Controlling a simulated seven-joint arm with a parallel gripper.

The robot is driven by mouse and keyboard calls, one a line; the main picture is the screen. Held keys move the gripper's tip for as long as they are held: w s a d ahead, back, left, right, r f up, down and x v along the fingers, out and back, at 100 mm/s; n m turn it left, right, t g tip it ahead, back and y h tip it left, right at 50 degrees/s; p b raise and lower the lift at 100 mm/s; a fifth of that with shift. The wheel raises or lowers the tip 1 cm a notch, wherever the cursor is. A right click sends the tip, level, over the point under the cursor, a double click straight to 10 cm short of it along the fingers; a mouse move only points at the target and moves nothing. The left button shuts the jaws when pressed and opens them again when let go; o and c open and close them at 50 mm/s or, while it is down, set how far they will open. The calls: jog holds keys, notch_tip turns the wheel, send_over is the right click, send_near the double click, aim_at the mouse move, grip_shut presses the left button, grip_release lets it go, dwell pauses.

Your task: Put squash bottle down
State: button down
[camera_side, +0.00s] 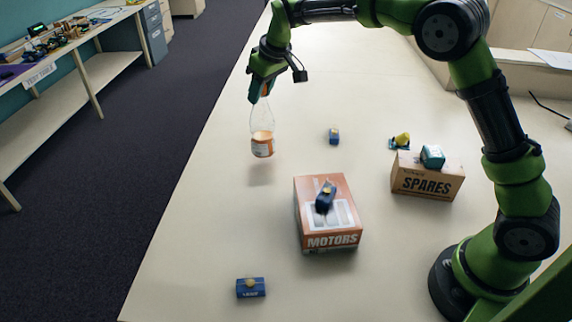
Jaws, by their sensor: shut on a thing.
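The squash bottle (262,135) is clear with orange contents and an orange-and-white label near its base. It hangs nearly upright from my gripper (260,97), which is shut on its top end. A faint shadow on the table lies below the bottle, and its base looks a little above the surface. The bottle's neck is partly hidden by my gripper. The pale table (200,215) is bare beneath and around it.
Small blue items (251,288) (334,136) and a yellow-blue one (400,141) lie around. The table's left edge is near the bottle.

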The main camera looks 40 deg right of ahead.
aim_at(262, 121)
jog(key=shift+f, duration=1.75)
jog(key=c, duration=0.8)
grip_release()
jog(key=shift+f, duration=0.1)
